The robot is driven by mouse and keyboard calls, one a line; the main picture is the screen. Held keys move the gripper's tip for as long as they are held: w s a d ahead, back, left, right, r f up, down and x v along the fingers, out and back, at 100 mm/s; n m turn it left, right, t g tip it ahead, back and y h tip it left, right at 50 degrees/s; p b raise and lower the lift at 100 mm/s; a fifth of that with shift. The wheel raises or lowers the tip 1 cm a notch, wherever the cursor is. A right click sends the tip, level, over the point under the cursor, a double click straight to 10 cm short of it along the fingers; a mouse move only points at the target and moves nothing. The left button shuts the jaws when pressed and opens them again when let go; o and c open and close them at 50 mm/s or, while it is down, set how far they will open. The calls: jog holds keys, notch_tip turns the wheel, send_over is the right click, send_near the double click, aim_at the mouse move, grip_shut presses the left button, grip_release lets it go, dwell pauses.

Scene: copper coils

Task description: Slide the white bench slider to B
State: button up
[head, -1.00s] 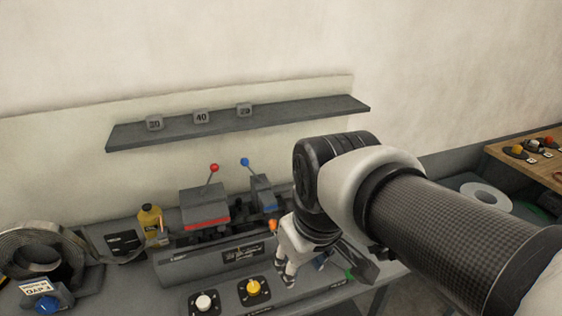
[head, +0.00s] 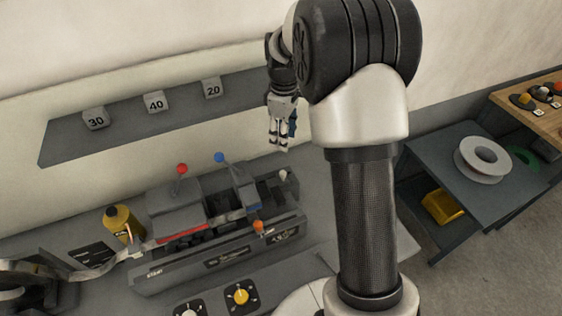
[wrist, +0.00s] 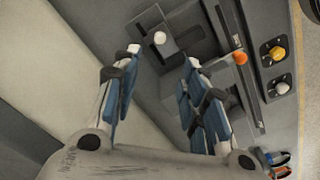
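A small white ball knob (head: 283,175), likely the white slider, stands at the right end of the grey bench machine (head: 205,255). In the wrist view the white knob (wrist: 160,38) is just beyond the gap between my fingertips, on a dark grey block. My gripper (head: 279,145) hangs above and behind the machine's right end, fingers pointing down. In the wrist view the gripper (wrist: 163,55) is open, with nothing between the fingers; contact with the knob is not seen. I cannot read a B mark in either view.
Red (head: 182,169), blue (head: 219,158) and orange (head: 258,227) knobs stand on the machine. White (head: 189,313) and yellow (head: 240,296) dials are in front. A wall shelf (head: 130,125) with numbered blocks is behind. A yellow bottle (head: 122,224) stands left.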

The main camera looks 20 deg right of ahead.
aim_at(283, 172)
notch_tip(283, 172, down, 16)
jog(key=shift+r+b, duration=0.2)
jog(key=shift+b, duration=0.6)
grip_shut()
